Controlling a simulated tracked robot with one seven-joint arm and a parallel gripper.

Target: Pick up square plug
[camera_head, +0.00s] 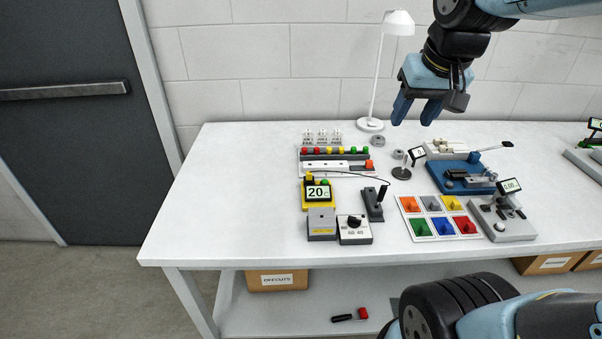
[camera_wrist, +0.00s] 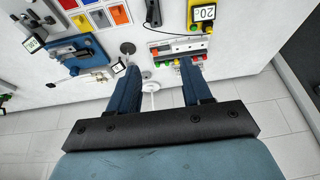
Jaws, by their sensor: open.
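My gripper (camera_head: 417,108) hangs in the air above the back of the white table, its blue fingers pointing down, open and empty. In the wrist view the two spread fingers of my gripper (camera_wrist: 142,72) have nothing between them but distant table and small items. I cannot pick out a square plug for certain.
A white lamp (camera_head: 370,125) stands at the back. A button strip (camera_head: 336,153), a yellow display box (camera_head: 318,194), a dial box (camera_head: 354,229) and a joystick (camera_head: 374,202) stand left of the tray. A blue fixture (camera_head: 455,178) is at right. The table's left side (camera_head: 240,190) is clear.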

